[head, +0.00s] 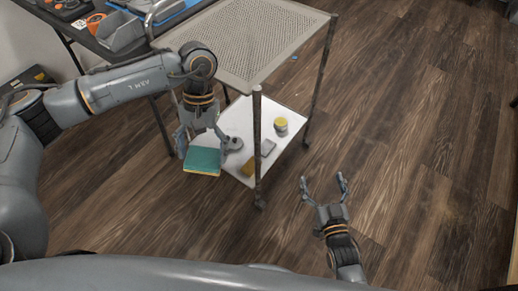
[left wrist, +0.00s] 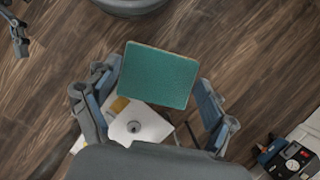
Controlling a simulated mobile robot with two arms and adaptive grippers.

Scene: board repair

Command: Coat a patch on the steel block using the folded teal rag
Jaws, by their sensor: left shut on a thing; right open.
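The folded teal rag (head: 202,160) is a flat square pad with a thin yellowish edge. My left gripper (head: 203,148) is shut on it and holds it in the air beside the cart's lower shelf. In the left wrist view the rag (left wrist: 158,75) sits between the two fingers (left wrist: 158,88), its teal face showing. A small grey block (head: 268,147) lies on the lower shelf; it looks like the steel block, but I cannot be sure. My right gripper (head: 324,189) is open and empty above the floor, right of the cart.
The cart has a perforated top shelf (head: 245,40), bare, and a white lower shelf (head: 240,115). On the lower shelf are a yellow-lidded tin (head: 281,125), a yellowish block (head: 249,167) and a round grey item (head: 233,143). A dark post (head: 257,140) stands in front. Floor at right is clear.

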